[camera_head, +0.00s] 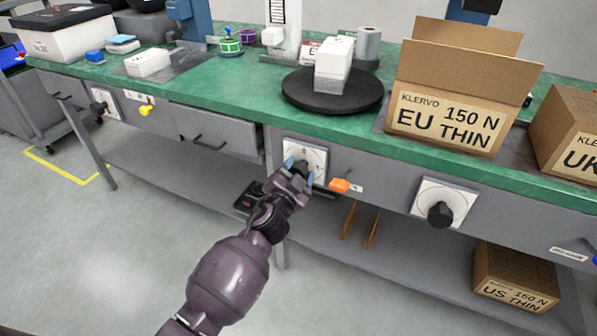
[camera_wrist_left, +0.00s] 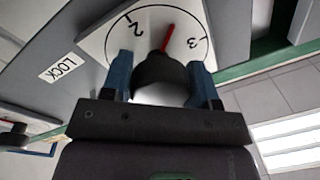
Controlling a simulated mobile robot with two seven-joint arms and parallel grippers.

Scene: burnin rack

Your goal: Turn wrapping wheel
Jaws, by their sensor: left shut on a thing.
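The wrapping turntable is a round black disc (camera_head: 305,97) on the green bench, with a white box (camera_head: 333,66) standing on it. Below it, on the bench front, is a white dial plate (camera_head: 318,156) with a dark knob. My left gripper (camera_head: 300,172) is at this dial, its blue fingertips on both sides of the knob. In the left wrist view my left gripper (camera_wrist_left: 165,82) is shut on the black knob (camera_wrist_left: 160,70). The red pointer (camera_wrist_left: 167,38) lies between the marks 2 and 3. My right gripper is in neither view.
An orange tab (camera_head: 339,185) sits just right of the dial. A second dial with a black knob (camera_head: 440,214) is further right. An open EU THIN carton (camera_head: 400,121) stands on the bench. A LOCK label (camera_wrist_left: 63,69) shows near the dial.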

